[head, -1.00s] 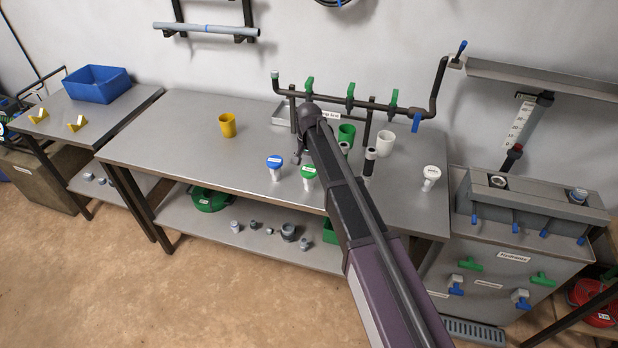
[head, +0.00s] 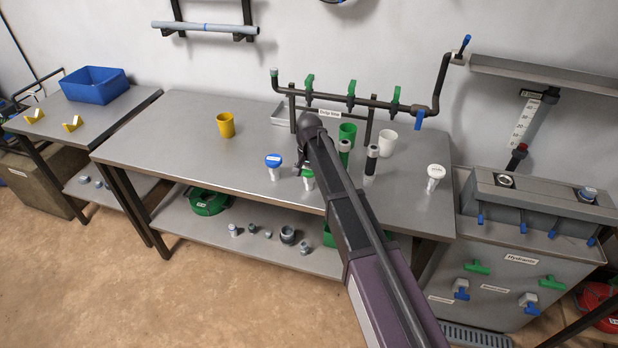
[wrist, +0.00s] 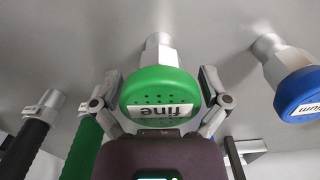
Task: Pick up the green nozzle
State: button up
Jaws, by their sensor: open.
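The green nozzle (head: 309,180) stands upright on the bench, partly hidden by my gripper in the head view. In the wrist view the green nozzle (wrist: 160,88) has a round green head with dark holes, a grey fitting and a white label reading "fine". My gripper (wrist: 160,84) is open, with one finger on each side of the green head. I cannot tell whether either finger touches it. In the head view my gripper (head: 304,160) is low over the nozzle.
A blue nozzle (head: 274,165) stands close to the left, and a white nozzle (head: 435,176) farther right. Green (head: 344,152) and black (head: 371,160) gripped tubes stand right of my gripper. A yellow cup (head: 226,125) is at left. The pipe manifold (head: 335,101) runs behind.

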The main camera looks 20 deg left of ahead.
aim_at(309, 168)
jog(key=shift+c, duration=0.2)
jog(key=c, duration=0.9)
jog(key=shift+r, duration=0.15)
notch_tip(309, 168, up, 3)
jog(key=p, duration=0.3)
jog(key=shift+r+p, duration=0.15)
jog(key=shift+p, duration=0.15)
jog(key=s+d, duration=0.2)
jog(key=s, duration=0.2)
jog(key=s+d+r+p, duration=0.1)
jog(key=s+d, duration=0.2)
jog(key=s, duration=0.2)
jog(key=s+d, duration=0.2)
jog(key=s, duration=0.3)
jog(key=shift+d+r, duration=0.25)
jog(key=shift+d, duration=0.1)
jog(key=shift+d, duration=0.1)
